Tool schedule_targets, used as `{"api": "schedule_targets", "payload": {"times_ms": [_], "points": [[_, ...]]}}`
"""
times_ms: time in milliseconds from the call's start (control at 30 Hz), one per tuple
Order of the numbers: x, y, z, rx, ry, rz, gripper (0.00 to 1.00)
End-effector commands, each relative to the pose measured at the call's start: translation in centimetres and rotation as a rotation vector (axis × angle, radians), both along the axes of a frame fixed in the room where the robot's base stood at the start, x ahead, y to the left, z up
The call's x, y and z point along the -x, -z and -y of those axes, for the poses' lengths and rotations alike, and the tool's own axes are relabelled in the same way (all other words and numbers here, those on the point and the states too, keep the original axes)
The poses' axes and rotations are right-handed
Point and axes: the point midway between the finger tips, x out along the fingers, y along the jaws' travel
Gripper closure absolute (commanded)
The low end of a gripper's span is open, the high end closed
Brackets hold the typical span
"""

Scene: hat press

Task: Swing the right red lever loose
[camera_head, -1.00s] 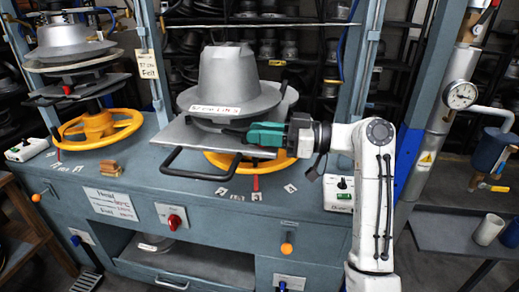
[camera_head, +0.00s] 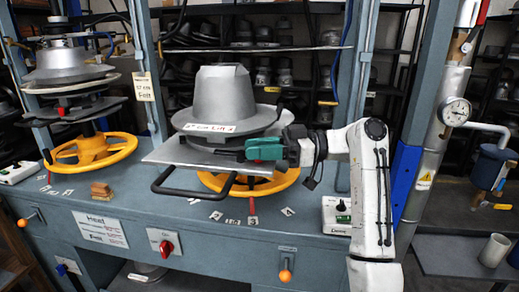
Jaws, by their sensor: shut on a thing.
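On the right press, a grey metal hat mould (camera_head: 222,97) sits above a flat grey plate (camera_head: 165,153) with a black loop handle (camera_head: 190,192). My gripper (camera_head: 238,154), with a teal body and dark fingers, reaches in from the right at the plate, below the mould's brim. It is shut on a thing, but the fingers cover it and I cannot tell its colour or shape. A small red lever (camera_head: 252,207) stands at the counter below the yellow wheel (camera_head: 275,183), apart from my gripper.
The left press has its own mould (camera_head: 68,66), yellow wheel (camera_head: 92,150) and a red part (camera_head: 62,111) on its plate. Blue-grey posts flank the right press. Shelves of moulds fill the back.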

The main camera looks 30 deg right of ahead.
Motion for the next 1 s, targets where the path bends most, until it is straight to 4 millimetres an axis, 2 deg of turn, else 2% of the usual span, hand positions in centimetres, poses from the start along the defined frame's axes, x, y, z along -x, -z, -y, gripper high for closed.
{"api": "schedule_targets", "payload": {"times_ms": [33,200,533,667,1000], "points": [[0.0,0.1,-0.1,0.001,-0.002,-0.001,0.72],[0.0,0.0,-0.1,0.001,-0.001,-0.001,0.56],[0.1,0.1,0.5,0.000,0.002,0.000,0.56],[0.7,0.1,2.2,0.000,0.005,0.001,0.56],[2.9,0.2,8.1,0.000,0.003,-0.001,0.56]]}}
